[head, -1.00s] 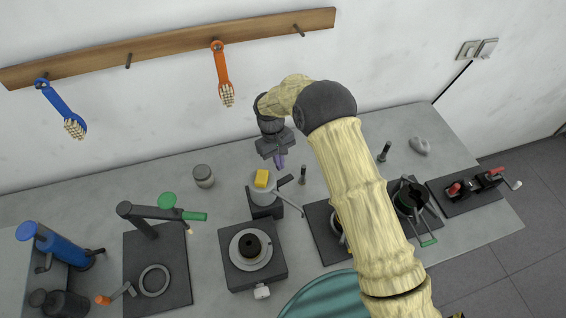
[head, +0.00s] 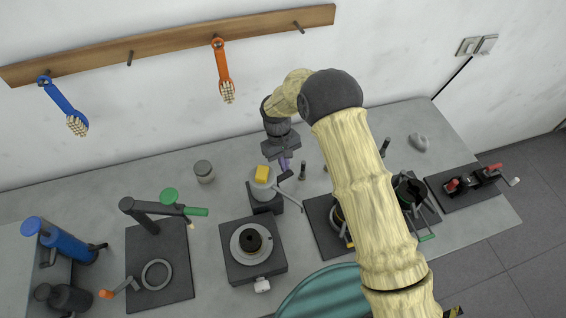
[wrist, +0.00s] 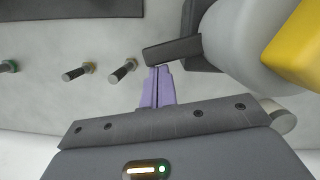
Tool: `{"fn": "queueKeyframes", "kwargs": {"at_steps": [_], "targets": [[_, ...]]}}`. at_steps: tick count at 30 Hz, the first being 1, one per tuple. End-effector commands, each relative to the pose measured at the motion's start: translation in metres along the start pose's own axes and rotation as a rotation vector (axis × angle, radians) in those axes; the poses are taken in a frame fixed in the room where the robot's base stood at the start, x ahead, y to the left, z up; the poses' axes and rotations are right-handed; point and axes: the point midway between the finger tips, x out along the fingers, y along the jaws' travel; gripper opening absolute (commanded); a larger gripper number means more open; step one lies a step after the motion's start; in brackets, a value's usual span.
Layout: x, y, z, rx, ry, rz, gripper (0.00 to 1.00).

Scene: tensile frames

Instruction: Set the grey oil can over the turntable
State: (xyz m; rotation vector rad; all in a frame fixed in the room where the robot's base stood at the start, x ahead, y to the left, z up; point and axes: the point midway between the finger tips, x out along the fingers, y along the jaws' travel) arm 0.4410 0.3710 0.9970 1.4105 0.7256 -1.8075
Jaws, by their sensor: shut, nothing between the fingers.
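The grey oil can (head: 261,190), with a yellow block on top, a dark handle and a thin grey spout, stands on a dark block (head: 266,208) near the middle of the bench. In the wrist view the can (wrist: 235,48) is at the upper right, its dark handle (wrist: 172,50) pointing left. My gripper (head: 286,167), with purple fingers, is just behind and right of the can. In the wrist view the closed fingertips (wrist: 158,70) are at the handle's end; I cannot tell whether they touch. The turntable (head: 238,268), a dark square base with a grey disc and black hub, is in front of the can.
A lidded jar (head: 204,171) stands left of the can. A dark board with a green-handled arm (head: 150,225) is at left. My arm hides part of the fixtures at right. Brushes hang on the wall rail (head: 170,45).

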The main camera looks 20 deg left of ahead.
Motion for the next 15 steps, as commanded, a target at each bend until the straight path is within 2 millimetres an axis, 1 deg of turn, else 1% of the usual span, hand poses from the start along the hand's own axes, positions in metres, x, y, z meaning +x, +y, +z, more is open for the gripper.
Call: {"fn": "queueKeyframes", "kwargs": {"at_steps": [15], "targets": [[0.0021,0.0024,0.0076,0.079,-0.001,-0.019,0.00]]}}
